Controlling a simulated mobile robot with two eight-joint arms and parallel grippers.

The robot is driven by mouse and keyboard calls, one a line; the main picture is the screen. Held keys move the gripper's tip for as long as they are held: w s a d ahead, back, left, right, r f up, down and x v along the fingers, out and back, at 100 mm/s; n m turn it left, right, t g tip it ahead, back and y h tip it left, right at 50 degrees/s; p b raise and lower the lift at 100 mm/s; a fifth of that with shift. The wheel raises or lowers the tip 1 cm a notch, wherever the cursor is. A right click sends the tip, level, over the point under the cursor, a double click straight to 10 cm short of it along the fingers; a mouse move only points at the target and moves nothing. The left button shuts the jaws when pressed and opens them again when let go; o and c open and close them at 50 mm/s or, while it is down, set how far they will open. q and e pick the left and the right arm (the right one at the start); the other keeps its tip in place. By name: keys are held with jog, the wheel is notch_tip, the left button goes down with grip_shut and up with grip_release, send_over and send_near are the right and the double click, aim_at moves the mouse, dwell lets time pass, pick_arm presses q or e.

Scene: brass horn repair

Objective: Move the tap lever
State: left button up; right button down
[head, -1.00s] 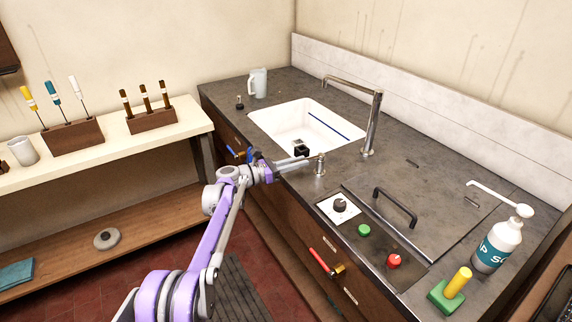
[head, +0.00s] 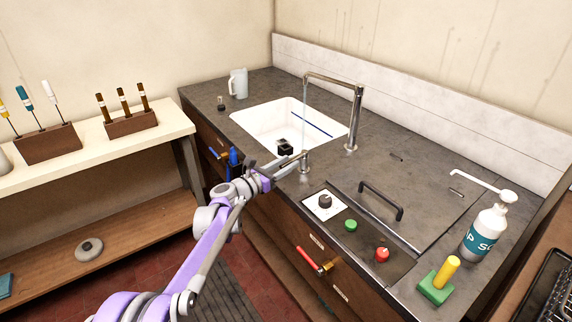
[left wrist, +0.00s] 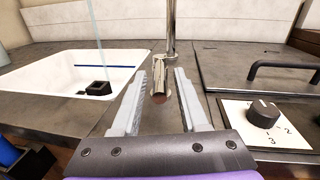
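The metal tap (head: 354,120) stands behind the white sink (head: 245,122), and a thin stream of water falls from its spout into the sink. The short metal tap lever post (head: 305,163) stands at the counter's front, right of the sink. In the left wrist view the lever (left wrist: 159,92) points toward me, its round end between the two fingers. My left gripper (head: 291,161) reaches it from the front left. In the left wrist view the gripper (left wrist: 160,78) is open, with gaps visible on both sides of the lever. My right gripper is not in view.
A black block (head: 285,147) lies in the sink. Right of the lever are a dial (head: 325,201), green button (head: 350,225), red button (head: 382,254) and black-handled lid (head: 420,219). A soap bottle (head: 484,232) stands farther right. A red-handled valve (head: 308,259) sticks out of the cabinet front.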

pick_arm(q)
jog(key=shift+a, duration=0.1)
jog(key=v, duration=1)
jog(key=shift+s+a, duration=0.2)
jog(key=shift+s, duration=0.05)
